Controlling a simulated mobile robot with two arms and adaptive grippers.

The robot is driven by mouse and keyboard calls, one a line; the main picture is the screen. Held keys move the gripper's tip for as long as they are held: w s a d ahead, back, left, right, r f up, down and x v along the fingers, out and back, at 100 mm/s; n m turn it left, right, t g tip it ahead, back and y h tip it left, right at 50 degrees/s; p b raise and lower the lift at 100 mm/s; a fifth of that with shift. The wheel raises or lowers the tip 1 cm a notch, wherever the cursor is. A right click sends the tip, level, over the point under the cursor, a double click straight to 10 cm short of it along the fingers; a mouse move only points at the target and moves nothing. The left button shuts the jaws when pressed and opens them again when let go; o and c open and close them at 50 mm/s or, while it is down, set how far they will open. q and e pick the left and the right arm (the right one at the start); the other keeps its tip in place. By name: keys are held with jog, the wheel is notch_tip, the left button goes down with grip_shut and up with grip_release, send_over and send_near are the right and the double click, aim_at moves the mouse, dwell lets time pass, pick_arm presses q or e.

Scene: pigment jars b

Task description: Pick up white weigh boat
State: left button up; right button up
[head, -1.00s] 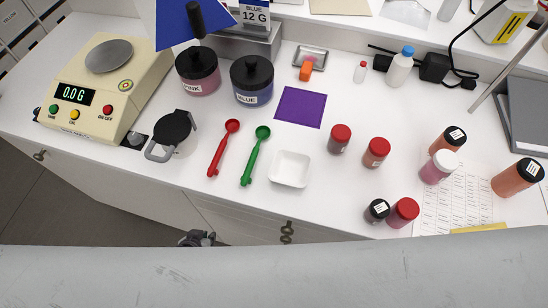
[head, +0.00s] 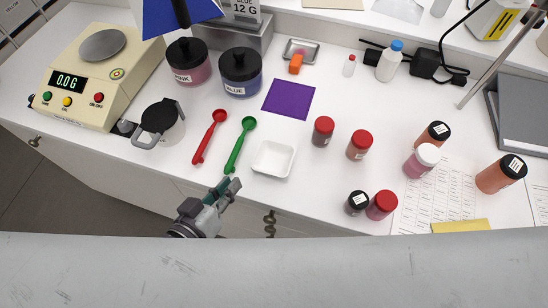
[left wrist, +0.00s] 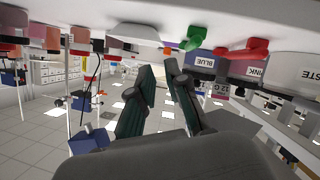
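The white weigh boat (head: 274,160) is a small, shallow square dish. It sits upright on the white bench near the front edge, right of the green scoop (head: 239,146). My left gripper (head: 231,184) is in front of the bench edge, left of and nearer than the boat, apart from it. In the left wrist view, which looks upside down, the boat (left wrist: 138,34) shows at the top, beyond the fingertips (left wrist: 159,68). The two fingers stand apart with nothing between them. My right gripper is not in view.
A red scoop (head: 209,138) lies left of the green one. A purple square (head: 288,99) lies behind the boat. Red-capped jars (head: 322,131) stand to its right. A black-lidded container (head: 160,122) and a scale (head: 98,80) stand at left.

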pick_arm(q)
jog(key=p, duration=0.1)
send_near(258, 154)
jog(key=x, duration=0.4)
jog(key=shift+w+r, duration=0.15)
jog(key=shift+w+d, duration=0.2)
jog(key=shift+w, duration=0.25)
jog(key=x, duration=0.2)
jog(key=p+x, duration=0.1)
jog(key=shift+w+d+f+p, duration=0.1)
jog(key=shift+w+f+p, duration=0.15)
jog(key=shift+f+p, duration=0.1)
jog(key=shift+w+d+f, duration=0.2)
jog(key=shift+w, duration=0.1)
jog(key=shift+s, duration=0.1)
grip_shut()
